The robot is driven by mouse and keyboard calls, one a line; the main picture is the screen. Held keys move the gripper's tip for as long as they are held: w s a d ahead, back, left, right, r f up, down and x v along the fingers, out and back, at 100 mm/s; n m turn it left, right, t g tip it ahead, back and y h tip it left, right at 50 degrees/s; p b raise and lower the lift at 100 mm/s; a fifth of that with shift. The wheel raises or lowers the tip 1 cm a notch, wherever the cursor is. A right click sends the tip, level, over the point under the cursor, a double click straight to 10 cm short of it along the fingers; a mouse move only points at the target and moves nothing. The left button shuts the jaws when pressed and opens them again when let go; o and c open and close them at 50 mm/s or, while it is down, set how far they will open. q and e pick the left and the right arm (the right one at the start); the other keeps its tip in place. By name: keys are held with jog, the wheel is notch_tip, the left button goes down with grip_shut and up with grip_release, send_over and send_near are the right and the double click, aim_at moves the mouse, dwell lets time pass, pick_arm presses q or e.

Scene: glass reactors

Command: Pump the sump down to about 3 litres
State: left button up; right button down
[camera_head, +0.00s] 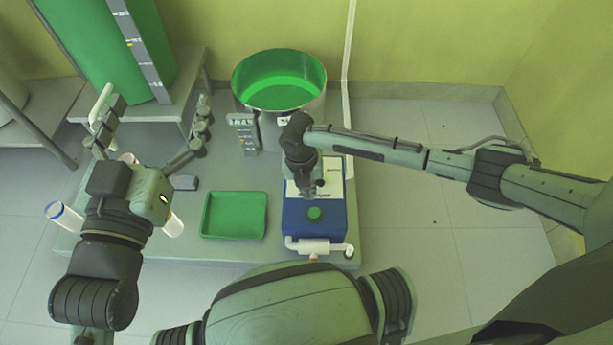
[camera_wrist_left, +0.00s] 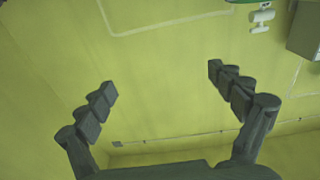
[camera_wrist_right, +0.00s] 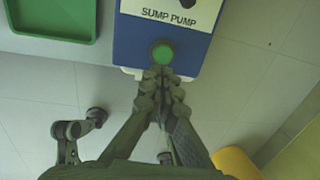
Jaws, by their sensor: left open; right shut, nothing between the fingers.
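The sump (camera_head: 280,103) is a round vessel with green inside, at the back middle of the head view; I cannot read its volume. A grey marked plate (camera_head: 242,133) stands at its left, its marks too small to read. The blue sump pump (camera_head: 330,232) stands in front, with a white label and a green button (camera_head: 314,213). In the right wrist view the label reads "SUMP PUMP" and the button (camera_wrist_right: 162,54) is green. My right gripper (camera_wrist_right: 161,73) is shut and empty, its tips close to the button; contact is unclear. My left gripper (camera_wrist_left: 162,80) is open and empty.
A green tray (camera_head: 234,236) lies left of the pump. A tall green column with a scale (camera_head: 146,60) stands at the back left. White bottles (camera_head: 66,217) are near my left arm. A white fitting (camera_head: 313,247) sits at the pump's front. The floor at right is clear.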

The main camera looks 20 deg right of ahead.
pick_arm(q)
jog(key=f, duration=0.1)
jog(key=a+f+g+y, duration=0.1)
jog(key=f, duration=0.1)
jog(key=a+f+g, duration=0.1)
jog(key=f, duration=0.1)
jog(key=shift+w+a+y+p, duration=0.1)
jog(key=shift+a+y+p, duration=0.05)
jog(key=shift+y+p, duration=0.2)
pick_arm(e)
jog(key=r, duration=0.4)
jog(key=shift+a, duration=0.2)
pick_arm(q)
jog(key=shift+r, duration=0.1)
